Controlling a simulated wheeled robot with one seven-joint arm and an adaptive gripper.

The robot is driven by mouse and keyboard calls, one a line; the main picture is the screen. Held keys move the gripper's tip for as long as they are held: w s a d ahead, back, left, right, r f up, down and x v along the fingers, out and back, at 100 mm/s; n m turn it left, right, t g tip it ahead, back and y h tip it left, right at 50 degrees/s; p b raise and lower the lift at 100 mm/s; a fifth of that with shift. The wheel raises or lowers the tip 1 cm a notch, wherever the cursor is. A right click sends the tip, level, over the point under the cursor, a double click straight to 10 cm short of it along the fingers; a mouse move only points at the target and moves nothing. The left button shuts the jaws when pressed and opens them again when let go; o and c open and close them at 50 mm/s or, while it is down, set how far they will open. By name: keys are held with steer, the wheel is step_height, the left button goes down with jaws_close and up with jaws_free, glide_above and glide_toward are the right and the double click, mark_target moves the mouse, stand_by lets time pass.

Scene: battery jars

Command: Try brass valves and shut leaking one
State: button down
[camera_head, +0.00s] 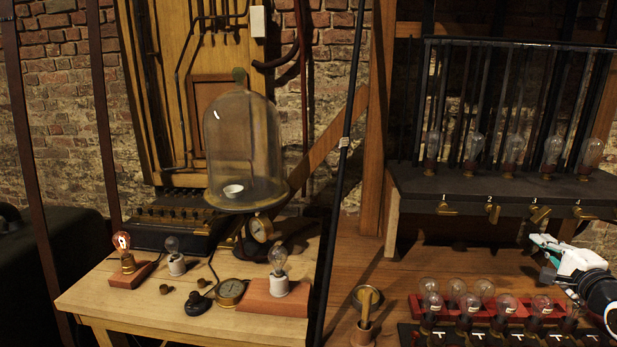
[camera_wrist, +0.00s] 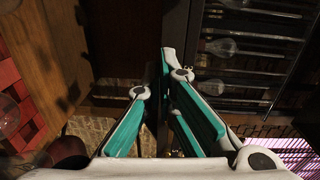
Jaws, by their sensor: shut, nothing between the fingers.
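A row of brass valves runs along the front of the dark shelf at the right in the head view: a left one (camera_head: 447,208), a second (camera_head: 492,212), a third (camera_head: 540,214) and a right one (camera_head: 583,212). Their handles seem to sit at differing angles; which one leaks cannot be told. My gripper (camera_head: 537,242) comes in from the right, shut and empty, with its tip just below the third valve; contact cannot be told. In the wrist view my gripper's teal fingers (camera_wrist: 166,78) point toward the dark shelf, and no valve is clear.
Several glass bulbs (camera_head: 511,148) stand on the shelf (camera_head: 480,187), in front of dark upright tubes. Below my gripper, more bulbs (camera_head: 507,304) stand in a red rack (camera_head: 417,306). A bell jar (camera_head: 245,150) and small lamps (camera_head: 278,262) stand on the left table (camera_head: 110,300).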

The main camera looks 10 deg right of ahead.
mark_target(537, 215)
steer(key=b+x, duration=0.4)
steer(key=x, duration=0.2)
steer(key=shift+d+r+m, duration=0.3)
steer(key=shift+d+r, duration=0.1)
steer(key=shift+r, duration=0.15)
steer(key=shift+w+r, duration=0.15)
steer(key=shift+w, duration=0.05)
steer(key=shift+a+r+t+p, duration=0.1)
steer(key=shift+r+t+p, duration=0.25)
steer(key=shift+p, duration=0.6)
stand_by(0.4)
steer(key=shift+w+p, duration=0.25)
steer(key=shift+p, duration=0.05)
steer(key=shift+s+r+p, duration=0.1)
steer(key=shift+s+p, duration=0.15)
steer(key=shift+p, duration=0.8)
steer(key=shift+d+r+p, duration=0.3)
steer(key=shift+r+p, duration=0.65)
steer(key=shift+p, duration=1.7)
